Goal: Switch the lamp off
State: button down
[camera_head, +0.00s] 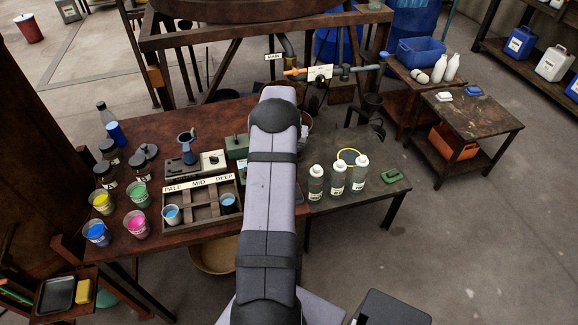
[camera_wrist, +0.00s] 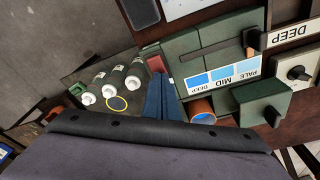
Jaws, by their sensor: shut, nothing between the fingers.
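No lamp can be picked out for certain. In the wrist view, a green box (camera_wrist: 205,57) carries a colour card (camera_wrist: 222,77) marked PALE, MID and DEEP. A smaller green block (camera_wrist: 262,97) with a black lever (camera_wrist: 272,116) stands beside it. Part of the green housing (camera_head: 237,146) shows in the head view; my arm hides the rest. My gripper (camera_wrist: 161,82) is shut and empty, its blue fingers left of the green box; whether they touch it cannot be told. In the head view my arm hides my gripper.
A grey box with a knob (camera_wrist: 298,74) is at the wrist view's right edge. Three white-capped bottles (camera_head: 338,178) stand on the right table near a yellow ring (camera_head: 352,157). Colour cups, jars and a wooden rack (camera_head: 204,208) crowd the left table.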

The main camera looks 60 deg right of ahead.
jog(key=shift+s+a+f, duration=0.1)
jog(key=shift+a, duration=0.05)
notch_tip(320, 180, up, 7)
jog(key=p, duration=0.4)
dwell(0.4)
dwell(0.4)
